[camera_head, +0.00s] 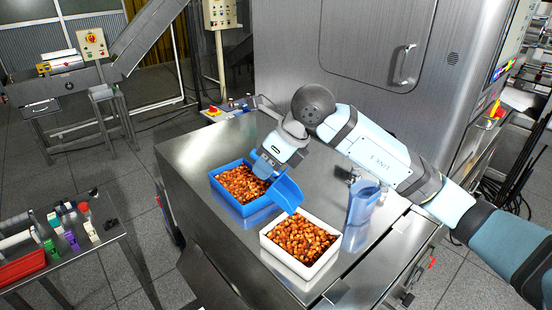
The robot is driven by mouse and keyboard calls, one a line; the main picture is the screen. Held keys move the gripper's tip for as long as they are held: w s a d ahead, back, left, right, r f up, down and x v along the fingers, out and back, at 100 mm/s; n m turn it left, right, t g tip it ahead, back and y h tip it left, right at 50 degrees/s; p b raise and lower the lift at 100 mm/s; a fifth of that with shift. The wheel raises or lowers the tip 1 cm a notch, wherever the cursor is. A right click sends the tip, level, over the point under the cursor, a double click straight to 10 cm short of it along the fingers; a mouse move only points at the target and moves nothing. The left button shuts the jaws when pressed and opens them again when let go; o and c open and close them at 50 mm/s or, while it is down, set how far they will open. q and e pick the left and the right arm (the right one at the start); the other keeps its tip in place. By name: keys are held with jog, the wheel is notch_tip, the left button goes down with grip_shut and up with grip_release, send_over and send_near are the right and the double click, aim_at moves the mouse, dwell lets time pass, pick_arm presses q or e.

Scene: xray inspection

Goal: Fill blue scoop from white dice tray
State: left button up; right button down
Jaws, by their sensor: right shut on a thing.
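The white tray (322,271) stands on the steel table and holds many small orange-brown dice (300,238). The blue scoop (287,193) is tilted, its mouth over the back edge of the white tray. I cannot tell whether any dice are inside it. My right gripper (268,163) is shut on the scoop, above the right side of a blue tray (224,196). The blue tray holds similar dice. My left gripper is not in view.
A translucent blue container (362,203) stands right of the white tray. A large steel cabinet (330,50) is behind the steel table (200,148). A side table (75,248) at left holds bottles and a red tray. The table's left back corner is clear.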

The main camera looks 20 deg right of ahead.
jog(key=shift+s+a+f+n+y, duration=0.1)
jog(key=shift+s+a+n+y, duration=0.2)
jog(key=shift+s+a+n, duration=0.1)
pick_arm(q)
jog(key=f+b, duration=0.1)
jog(key=b, duration=0.2)
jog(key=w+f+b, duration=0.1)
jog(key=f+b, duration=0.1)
jog(key=b, duration=0.1)
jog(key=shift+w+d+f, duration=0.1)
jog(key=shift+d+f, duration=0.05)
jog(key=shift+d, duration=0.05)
pick_arm(e)
notch_tip(320, 180, down, 9)
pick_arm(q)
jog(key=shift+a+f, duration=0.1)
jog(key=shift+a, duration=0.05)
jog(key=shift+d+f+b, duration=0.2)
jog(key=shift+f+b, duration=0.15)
pick_arm(e)
jog(key=shift+f, duration=0.15)
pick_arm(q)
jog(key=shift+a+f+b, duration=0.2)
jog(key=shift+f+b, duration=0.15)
pick_arm(e)
jog(key=shift+d+f, duration=0.1)
jog(key=shift+f, duration=0.1)
